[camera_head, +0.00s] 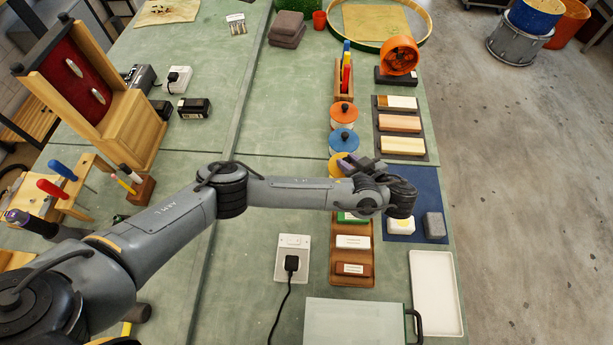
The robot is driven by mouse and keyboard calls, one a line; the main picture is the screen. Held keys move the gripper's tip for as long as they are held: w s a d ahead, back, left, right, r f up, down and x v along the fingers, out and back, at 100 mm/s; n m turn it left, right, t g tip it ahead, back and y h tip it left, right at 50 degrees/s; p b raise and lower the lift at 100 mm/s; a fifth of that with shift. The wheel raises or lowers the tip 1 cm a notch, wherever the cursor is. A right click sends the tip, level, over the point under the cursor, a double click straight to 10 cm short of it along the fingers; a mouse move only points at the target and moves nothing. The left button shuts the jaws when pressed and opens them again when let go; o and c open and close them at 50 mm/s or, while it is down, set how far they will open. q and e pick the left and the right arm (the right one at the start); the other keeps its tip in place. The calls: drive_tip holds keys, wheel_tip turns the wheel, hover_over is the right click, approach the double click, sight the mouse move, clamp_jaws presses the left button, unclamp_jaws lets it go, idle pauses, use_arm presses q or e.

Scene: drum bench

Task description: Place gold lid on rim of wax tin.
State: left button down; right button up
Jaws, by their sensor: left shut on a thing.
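My left gripper (355,164) reaches over the right part of the bench and is shut on the gold lid (336,165). The gold lid shows as a yellow disc edge, partly covered by the gripper and wrist. It is in line with two lidded tins, one with an orange lid (343,110) and one with a blue lid (343,138). The wax tin's rim is hidden by the lid and my arm, so I cannot tell whether the lid touches it. My right gripper is not in view.
A rack of blocks (402,124) stands right of the tins. A blue mat (431,182) with a grey block (434,225) lies near the wrist. A brown tray (366,277), a power socket (292,242) and a white tray (436,300) lie nearer.

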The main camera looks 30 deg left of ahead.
use_arm(q)
drive_tip(key=shift+a+f, duration=0.15)
drive_tip(key=shift+a, duration=0.1)
drive_tip(key=shift+w+d+f, duration=0.15)
wheel_tip(320, 180, down, 4)
drive_tip(key=shift+w+d+r+b, duration=0.1)
drive_tip(key=shift+r+b, duration=0.05)
drive_tip(key=shift+b, duration=0.3)
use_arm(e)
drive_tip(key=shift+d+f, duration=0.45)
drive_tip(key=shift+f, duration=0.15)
use_arm(q)
drive_tip(key=shift+f, duration=2)
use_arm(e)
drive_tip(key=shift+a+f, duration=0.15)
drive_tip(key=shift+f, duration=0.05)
use_arm(q)
drive_tip(key=shift+f+b, duration=0.1)
drive_tip(key=shift+b, duration=0.2)
